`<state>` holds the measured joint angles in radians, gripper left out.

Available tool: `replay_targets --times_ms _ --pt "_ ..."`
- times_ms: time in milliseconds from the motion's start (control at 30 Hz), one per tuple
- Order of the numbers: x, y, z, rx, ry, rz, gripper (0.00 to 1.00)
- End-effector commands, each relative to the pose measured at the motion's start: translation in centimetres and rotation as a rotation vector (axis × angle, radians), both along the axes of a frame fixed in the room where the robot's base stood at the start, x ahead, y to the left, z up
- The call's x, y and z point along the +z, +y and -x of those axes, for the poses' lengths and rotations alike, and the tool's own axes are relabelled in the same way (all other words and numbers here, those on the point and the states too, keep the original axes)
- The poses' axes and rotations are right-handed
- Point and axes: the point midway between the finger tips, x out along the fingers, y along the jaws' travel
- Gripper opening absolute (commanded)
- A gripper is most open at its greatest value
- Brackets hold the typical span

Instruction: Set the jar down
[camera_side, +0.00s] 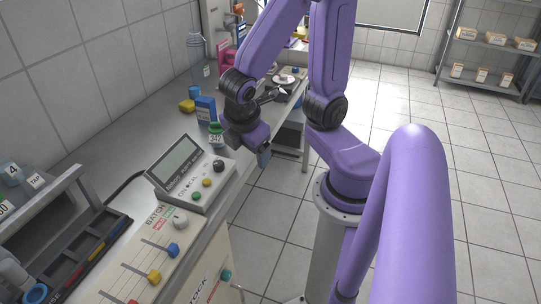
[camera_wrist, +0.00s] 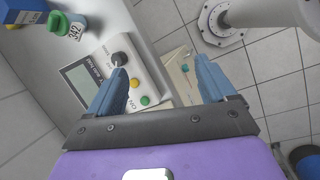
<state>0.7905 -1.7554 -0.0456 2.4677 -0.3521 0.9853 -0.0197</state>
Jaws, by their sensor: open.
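A green jar (camera_side: 216,134) with a white number label stands upright on the grey bench, behind the control box with the screen. In the wrist view the jar (camera_wrist: 66,25) is at the upper left, its label reading 342, well outside the jaws. My gripper (camera_side: 263,157) is at the bench's edge, to the right of the jar and apart from it. In the wrist view my gripper (camera_wrist: 161,68) has its two blue fingers spread with nothing between them.
The control box (camera_side: 188,172) with a screen and knobs stands on the bench. A blue box (camera_side: 205,108) and a yellow item (camera_side: 187,105) are near the jar. A slider panel (camera_side: 150,265) and dark tray (camera_side: 85,255) lie in front. Open floor is at right.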

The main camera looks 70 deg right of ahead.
Motion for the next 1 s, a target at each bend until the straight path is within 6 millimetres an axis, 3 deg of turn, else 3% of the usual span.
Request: replay_targets --times_ms 100,300,1000 --pt "1.3 2.2 3.5 -0.056 0.022 -0.198 0.84" --pt "2.7 4.2 6.7 -0.109 0.069 -0.369 0.84" --pt "2.9 4.5 7.2 -0.117 0.079 -0.392 0.84"
